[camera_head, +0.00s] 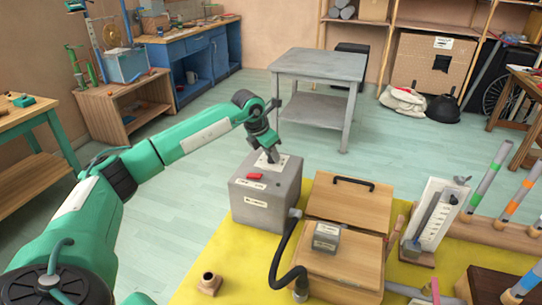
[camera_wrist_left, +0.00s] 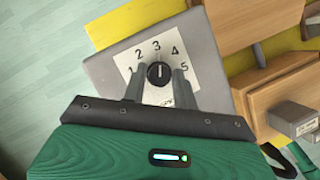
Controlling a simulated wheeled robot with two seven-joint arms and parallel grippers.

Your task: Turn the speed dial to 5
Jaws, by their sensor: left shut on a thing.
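The speed dial (camera_wrist_left: 160,72) is a black round knob on a white plate numbered 1 to 5, on top of a grey box (camera_head: 263,206). In the left wrist view its white pointer line points up, close to the 3. My left gripper (camera_head: 272,157) reaches down onto the top of the box, with one finger on each side of the knob, and is shut on it. In the head view the gripper hides the knob. My right gripper is in neither view.
A red button (camera_head: 255,176) sits on the box's near top edge. Wooden boxes (camera_head: 349,200) and a black hose (camera_head: 278,262) are close to its right on the yellow mat (camera_head: 190,287). Floor is clear to the left.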

